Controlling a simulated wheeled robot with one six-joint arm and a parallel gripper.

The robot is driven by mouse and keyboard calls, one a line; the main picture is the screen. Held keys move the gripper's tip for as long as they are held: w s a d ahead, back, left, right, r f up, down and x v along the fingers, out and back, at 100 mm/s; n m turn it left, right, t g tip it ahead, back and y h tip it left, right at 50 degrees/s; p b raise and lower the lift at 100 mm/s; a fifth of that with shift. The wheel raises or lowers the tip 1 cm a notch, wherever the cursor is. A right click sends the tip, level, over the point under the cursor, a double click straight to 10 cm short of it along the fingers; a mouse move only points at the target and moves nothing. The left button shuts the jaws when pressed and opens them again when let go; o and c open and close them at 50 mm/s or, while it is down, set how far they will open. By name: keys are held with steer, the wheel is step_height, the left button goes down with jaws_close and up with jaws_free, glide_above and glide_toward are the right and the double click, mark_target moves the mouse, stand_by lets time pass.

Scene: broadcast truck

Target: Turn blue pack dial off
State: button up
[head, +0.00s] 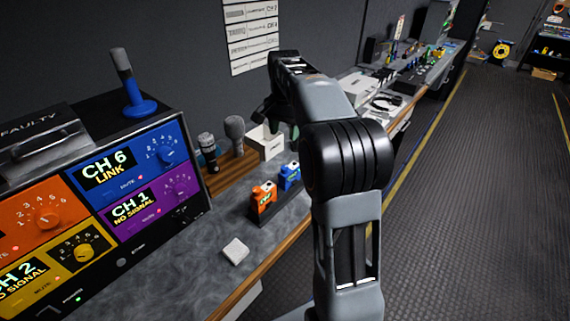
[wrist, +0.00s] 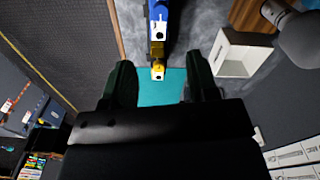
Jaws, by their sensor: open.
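The blue pack (head: 289,177) stands on the grey counter, just behind an orange pack (head: 263,200). In the wrist view a blue pack (wrist: 158,10) with a white face shows at the top centre, apparently the same one. No dial setting can be read. My gripper (wrist: 159,64) is open and empty above the counter, its fingers on either side of the lower packs in the wrist view. In the head view my arm hides part of the row.
A white open box (head: 268,142) and microphones (head: 235,130) stand behind the packs. The channel panel (head: 120,195) is at left, and a white block (head: 235,251) lies on the near counter. A teal mat (wrist: 173,92) lies under the gripper. The aisle floor (head: 480,200) is clear.

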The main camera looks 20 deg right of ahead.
mark_target(285, 167)
step_height(285, 167, down, 14)
steer(key=shift+w+d+r, duration=0.15)
steer(key=shift+r, duration=0.05)
stand_by(0.4)
steer(key=c, duration=0.9)
